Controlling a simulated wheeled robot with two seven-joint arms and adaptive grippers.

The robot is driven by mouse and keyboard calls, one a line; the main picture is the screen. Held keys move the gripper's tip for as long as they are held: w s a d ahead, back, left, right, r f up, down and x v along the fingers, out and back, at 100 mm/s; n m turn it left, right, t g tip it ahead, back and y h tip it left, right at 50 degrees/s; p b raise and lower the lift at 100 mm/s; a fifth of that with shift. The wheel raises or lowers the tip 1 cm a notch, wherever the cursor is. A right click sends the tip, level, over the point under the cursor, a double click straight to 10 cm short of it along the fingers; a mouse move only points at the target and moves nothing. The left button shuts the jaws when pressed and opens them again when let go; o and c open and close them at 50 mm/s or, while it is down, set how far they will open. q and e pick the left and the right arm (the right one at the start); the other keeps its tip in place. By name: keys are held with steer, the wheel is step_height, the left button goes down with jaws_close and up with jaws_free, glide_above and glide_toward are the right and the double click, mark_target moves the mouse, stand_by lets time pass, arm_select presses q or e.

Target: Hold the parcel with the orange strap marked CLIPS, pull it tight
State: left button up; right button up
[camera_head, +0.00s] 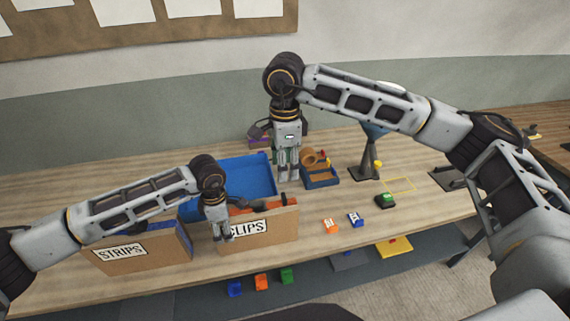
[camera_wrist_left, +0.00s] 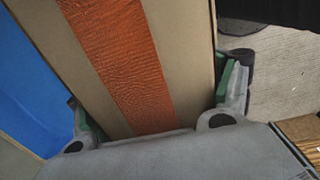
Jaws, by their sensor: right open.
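The CLIPS parcel (camera_head: 279,228) is a tan cardboard box near the table's front edge, with a white label on its front. Its orange strap (camera_wrist_left: 128,65) runs lengthwise over the tan top in the left wrist view. My left gripper (camera_head: 222,238) is at the parcel's left end; in the wrist view its green-padded fingers (camera_wrist_left: 160,105) sit against both sides of the parcel. The head view hides part of the label behind this gripper. My right gripper (camera_head: 289,179) points down, open and empty, behind the parcel's right half.
The STRIPS box (camera_head: 165,254) stands left of the parcel. A blue bin (camera_head: 262,166) is behind, and a blue organiser (camera_head: 322,180) is right of my right gripper. Small orange (camera_head: 330,226) and blue (camera_head: 355,219) pieces lie to the right.

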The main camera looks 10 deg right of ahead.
arm_select(q)
steer(key=o, duration=0.4)
steer(key=shift+s+a+f, duration=0.1)
steer(key=shift+f, duration=0.25)
steer(key=shift+r, duration=0.1)
steer(key=shift+r, duration=0.2)
steer(key=shift+r, duration=5.85)
steer(key=shift+f, duration=0.1)
